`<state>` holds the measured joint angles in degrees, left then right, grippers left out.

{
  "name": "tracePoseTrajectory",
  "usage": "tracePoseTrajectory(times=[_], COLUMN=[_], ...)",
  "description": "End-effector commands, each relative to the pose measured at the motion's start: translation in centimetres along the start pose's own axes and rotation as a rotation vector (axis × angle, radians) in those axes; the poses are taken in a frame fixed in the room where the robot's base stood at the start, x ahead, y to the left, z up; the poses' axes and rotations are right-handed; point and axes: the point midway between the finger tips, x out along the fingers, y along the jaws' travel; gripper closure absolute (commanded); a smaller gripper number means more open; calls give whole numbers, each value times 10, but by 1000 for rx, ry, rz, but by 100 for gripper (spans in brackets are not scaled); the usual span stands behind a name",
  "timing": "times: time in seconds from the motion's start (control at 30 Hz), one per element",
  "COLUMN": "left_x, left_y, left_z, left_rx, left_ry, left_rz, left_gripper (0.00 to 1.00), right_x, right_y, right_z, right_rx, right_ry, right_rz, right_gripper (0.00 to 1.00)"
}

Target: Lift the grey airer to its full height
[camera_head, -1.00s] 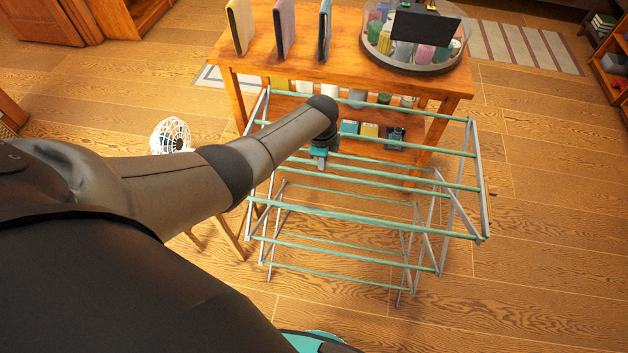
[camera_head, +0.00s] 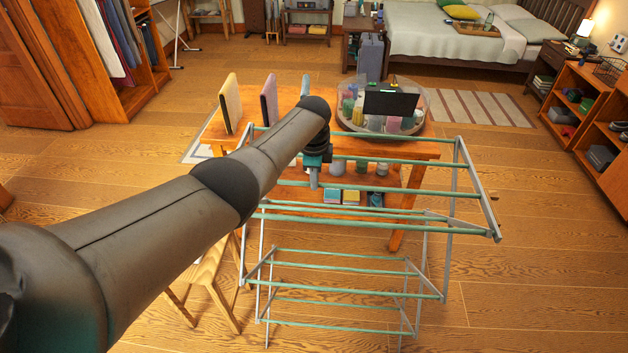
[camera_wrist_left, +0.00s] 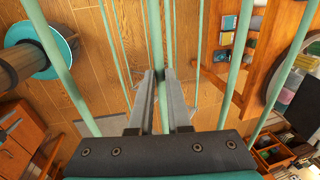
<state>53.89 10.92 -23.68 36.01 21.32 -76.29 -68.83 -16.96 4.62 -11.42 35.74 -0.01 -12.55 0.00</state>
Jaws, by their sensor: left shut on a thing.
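The grey airer (camera_head: 400,191) stands upright in the middle of the head view, with grey side frames and several green rails. Its upper rack is spread above a lower tier of rails. My left gripper (camera_head: 314,172) comes down from above onto the upper rack. In the left wrist view, the fingers (camera_wrist_left: 160,88) are closed around a green rail (camera_wrist_left: 156,45) of the airer. My left arm hides part of the airer's left side. My right gripper is not in view.
A wooden table (camera_head: 405,150) with upright books and a round clear container (camera_head: 425,115) stands just behind the airer. A wooden chair (camera_head: 210,275) is close on its left. Open floor (camera_head: 540,270) lies to the right.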

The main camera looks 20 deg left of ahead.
Motion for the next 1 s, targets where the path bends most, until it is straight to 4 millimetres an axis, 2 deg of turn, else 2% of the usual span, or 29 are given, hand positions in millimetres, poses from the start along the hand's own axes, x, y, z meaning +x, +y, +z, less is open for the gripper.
tracePoseTrajectory(times=[0.3, 0.33, 0.57, 0.87, 1.0], left_x=[-4, -4, -2, -2, -9], left_y=[-4, -4, -3, -2, -2], left_z=[0, 0, 0, 0, 0], left_rx=[1, 1, 0, 0, 0], left_ry=[1, 1, 1, 1, 1], left_rz=[-12, -13, -8, -5, -5], left_gripper=[100, 81, 55, 54, 54], right_x=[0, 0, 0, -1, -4], right_y=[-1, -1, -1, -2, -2], right_z=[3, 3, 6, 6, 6], right_rx=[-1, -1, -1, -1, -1], right_ry=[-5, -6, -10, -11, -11], right_rz=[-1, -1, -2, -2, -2], right_gripper=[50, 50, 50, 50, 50])
